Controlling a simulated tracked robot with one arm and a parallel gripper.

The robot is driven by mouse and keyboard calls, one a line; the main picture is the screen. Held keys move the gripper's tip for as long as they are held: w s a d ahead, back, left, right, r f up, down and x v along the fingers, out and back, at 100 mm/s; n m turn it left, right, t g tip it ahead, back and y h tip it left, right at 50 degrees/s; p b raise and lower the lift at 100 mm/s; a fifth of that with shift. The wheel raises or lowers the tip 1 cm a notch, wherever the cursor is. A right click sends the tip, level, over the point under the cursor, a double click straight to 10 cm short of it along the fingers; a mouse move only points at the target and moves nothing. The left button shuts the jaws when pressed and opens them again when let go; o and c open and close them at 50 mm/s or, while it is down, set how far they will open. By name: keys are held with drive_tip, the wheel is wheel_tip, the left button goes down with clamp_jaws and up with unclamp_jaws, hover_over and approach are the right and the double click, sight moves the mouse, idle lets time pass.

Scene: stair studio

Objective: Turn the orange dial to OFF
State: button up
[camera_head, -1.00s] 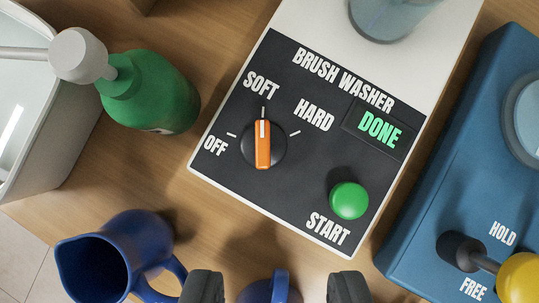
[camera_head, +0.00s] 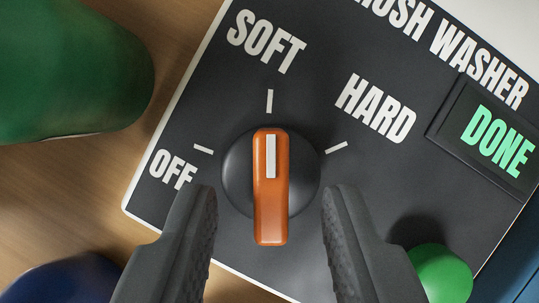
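The orange dial (camera_head: 271,205) sits on a round black base on the dark panel of the brush washer (camera_head: 300,60). Its white mark points up at the tick under SOFT. The OFF label (camera_head: 171,169) and its tick are to the left of the dial, and the HARD label (camera_head: 375,108) is to the upper right. My gripper (camera_head: 270,210) is open, with one dark finger on each side of the dial. Gaps show between the fingers and the orange grip, so they look apart from it.
A green START button (camera_head: 440,274) is close beside my right finger. The lit display (camera_head: 497,142) reads DONE. A green bottle (camera_head: 70,75) stands at the upper left, and a blue object (camera_head: 65,281) is at the lower left. Bare wood shows between them.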

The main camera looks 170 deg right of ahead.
drive_tip(key=shift+w+f, duration=0.15)
drive_tip(key=shift+f, duration=0.3)
